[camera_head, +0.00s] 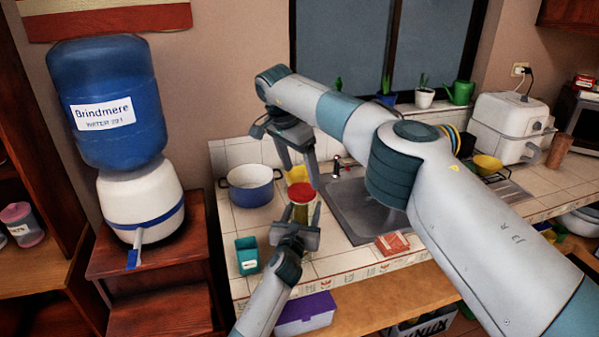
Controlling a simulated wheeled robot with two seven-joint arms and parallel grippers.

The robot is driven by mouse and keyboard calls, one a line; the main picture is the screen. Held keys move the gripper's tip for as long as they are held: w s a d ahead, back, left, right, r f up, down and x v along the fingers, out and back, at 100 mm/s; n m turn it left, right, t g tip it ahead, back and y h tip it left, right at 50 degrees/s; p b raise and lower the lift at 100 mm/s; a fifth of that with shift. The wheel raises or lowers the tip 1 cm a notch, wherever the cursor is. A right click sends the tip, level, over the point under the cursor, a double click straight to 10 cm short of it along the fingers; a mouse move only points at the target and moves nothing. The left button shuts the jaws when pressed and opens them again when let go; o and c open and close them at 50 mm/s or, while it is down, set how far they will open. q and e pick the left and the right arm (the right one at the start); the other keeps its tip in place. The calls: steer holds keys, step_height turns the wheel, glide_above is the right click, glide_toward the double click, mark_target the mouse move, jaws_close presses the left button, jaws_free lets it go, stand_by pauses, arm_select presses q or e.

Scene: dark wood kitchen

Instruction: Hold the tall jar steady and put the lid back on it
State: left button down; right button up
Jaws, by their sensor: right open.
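The tall jar (300,213) stands upright on the tiled counter near its front edge, its lower part hidden by my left gripper. A round red lid (301,192) shows at the jar's top; I cannot tell whether it is seated. My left gripper (301,210) comes from below, with one finger on each side of the jar; I cannot tell whether they touch it. My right gripper (301,177) points down from above, open, its fingers apart just behind and above the red lid. I see nothing held in it.
A yellow object (298,174) is behind the jar. A blue-white pot (251,186) and a teal container (247,255) stand to the left. The sink (352,205) and a red box (392,243) are to the right. A water dispenser (138,195) stands far left.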

steer(key=o, duration=0.6)
steer(key=shift+c, duration=0.2)
steer(key=v, duration=1.2)
arm_select(q)
steer(key=c, duration=0.7)
jaws_free()
steer(key=shift+o, duration=0.2)
steer(key=shift+s, duration=0.1)
steer(key=b+v, duration=0.2)
steer(key=v, duration=1.5)
arm_select(e)
step_height(320, 180, down, 2)
steer(key=shift+f, duration=0.1)
arm_select(q)
steer(key=shift+s, duration=0.1)
